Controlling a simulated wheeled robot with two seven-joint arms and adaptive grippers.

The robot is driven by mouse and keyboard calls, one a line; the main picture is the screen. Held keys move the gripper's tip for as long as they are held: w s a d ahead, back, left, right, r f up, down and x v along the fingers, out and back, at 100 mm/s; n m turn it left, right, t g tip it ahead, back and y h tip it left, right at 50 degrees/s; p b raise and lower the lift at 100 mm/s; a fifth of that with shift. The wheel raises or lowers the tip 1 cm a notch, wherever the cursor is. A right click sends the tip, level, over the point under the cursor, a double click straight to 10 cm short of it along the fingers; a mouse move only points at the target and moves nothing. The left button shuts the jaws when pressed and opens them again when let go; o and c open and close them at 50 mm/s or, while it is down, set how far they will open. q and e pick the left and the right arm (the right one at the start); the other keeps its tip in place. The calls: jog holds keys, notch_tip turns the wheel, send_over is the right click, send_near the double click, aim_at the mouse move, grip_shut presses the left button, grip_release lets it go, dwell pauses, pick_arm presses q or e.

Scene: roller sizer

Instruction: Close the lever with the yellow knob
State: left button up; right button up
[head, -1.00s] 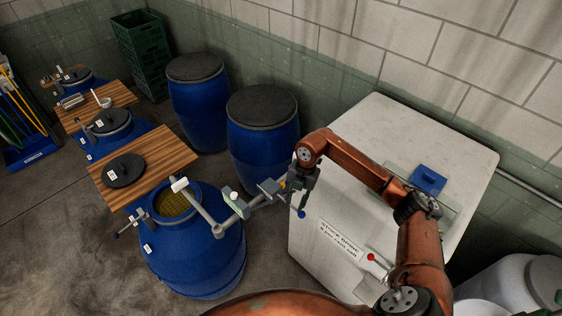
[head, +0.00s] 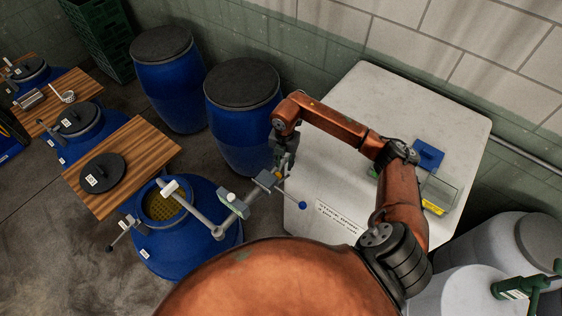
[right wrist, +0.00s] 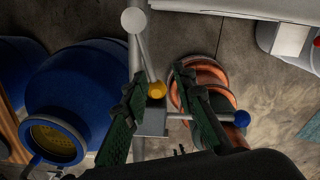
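The yellow knob (right wrist: 152,90) is on a small grey block (right wrist: 152,122) of the pipe assembly in the right wrist view. A grey rod rises from it toward a round white end (right wrist: 133,20). My right gripper (right wrist: 160,72) is open, one finger on each side of the knob; I cannot tell whether either touches it. In the head view my right gripper (head: 282,162) points down at the right end of the grey pipe assembly (head: 207,220), mostly hiding the yellow knob.
A blue knob (head: 302,205) sticks out just right of the gripper. The pipe reaches over an open blue barrel (head: 190,250). A white cabinet (head: 340,150) stands close on the right. Lidded blue barrels (head: 243,125) stand behind.

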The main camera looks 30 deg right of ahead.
aim_at(281, 166)
jog(key=shift+w+a+f, duration=0.1)
jog(key=shift+w+f, duration=0.1)
jog(key=shift+f, duration=0.3)
jog(key=shift+w+f, duration=0.2)
jog(key=shift+f, duration=0.3)
jog(key=shift+w+f, duration=0.5)
jog(key=shift+w, duration=0.1)
jog(key=shift+s+r, duration=0.1)
jog(key=shift+s, duration=0.2)
jog(key=shift+c, duration=0.6)
jog(key=shift+w+f, duration=0.2)
jog(key=shift+w, duration=0.15)
jog(key=c, duration=0.5)
jog(key=shift+s+r, duration=0.1)
jog(key=shift+s, duration=0.05)
grip_shut()
pick_arm(q)
jog(key=shift+w+r, duration=0.3)
jog(key=shift+w, duration=0.45)
